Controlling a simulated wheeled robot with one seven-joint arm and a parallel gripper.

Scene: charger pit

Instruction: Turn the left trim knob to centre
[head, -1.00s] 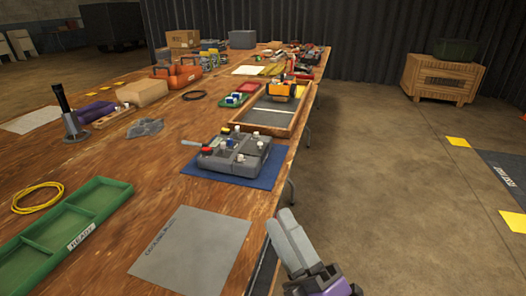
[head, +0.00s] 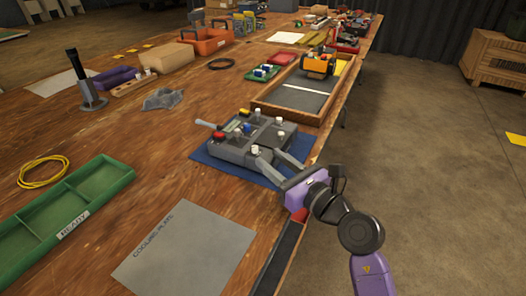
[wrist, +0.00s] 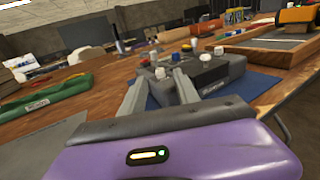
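The grey control box (head: 232,149) lies on a blue mat (head: 212,166) near the table's right edge. It carries several white knobs, a red button (head: 218,134), a blue cap (head: 246,128) and a grey lever (head: 206,124). A white knob (head: 256,150) stands at its near edge, another (head: 281,138) to its right; I cannot tell for sure which is the left trim knob. My gripper (head: 269,157) is open, its two fingers apart at the near side of the box. In the wrist view a white knob (wrist: 160,73) shows between the fingertips; contact is unclear.
A wooden tray (head: 290,112) with a yellow-orange device (head: 319,62) stands behind the box. A green divided tray (head: 68,209) and a grey sheet (head: 185,248) lie at the near left. A yellow cable coil (head: 44,171) lies beyond.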

